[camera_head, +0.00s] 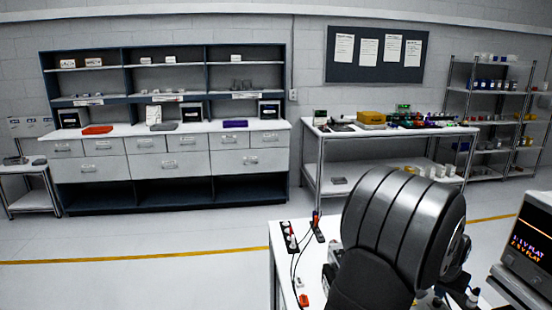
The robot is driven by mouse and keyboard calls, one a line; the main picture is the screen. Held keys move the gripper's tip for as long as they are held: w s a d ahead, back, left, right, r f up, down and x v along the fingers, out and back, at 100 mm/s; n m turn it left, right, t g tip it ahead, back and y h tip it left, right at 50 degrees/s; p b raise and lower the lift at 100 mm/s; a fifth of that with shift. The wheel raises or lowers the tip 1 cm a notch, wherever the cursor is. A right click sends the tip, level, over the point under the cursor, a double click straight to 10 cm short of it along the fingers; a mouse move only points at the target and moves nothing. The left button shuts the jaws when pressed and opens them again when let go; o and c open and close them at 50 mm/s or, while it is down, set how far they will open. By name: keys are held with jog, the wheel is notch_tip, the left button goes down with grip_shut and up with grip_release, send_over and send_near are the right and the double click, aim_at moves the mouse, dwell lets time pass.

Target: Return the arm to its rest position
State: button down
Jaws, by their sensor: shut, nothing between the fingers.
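My arm's large dark grey ribbed link (405,225) fills the lower right of the head view. It stands over a white table (283,240) and hides much of its top. I cannot make out my gripper; no fingers show in the view. Whatever is directly behind the arm link is hidden.
Black strips with cables (291,238) and a small red item (304,300) lie on the table's left part. A monitor (530,243) with orange text stands at right. Behind are a drawer cabinet (170,165), a bench (395,133) and wire shelves (490,110). The floor between is clear.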

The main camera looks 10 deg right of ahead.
jog(key=shift+x, duration=1.2)
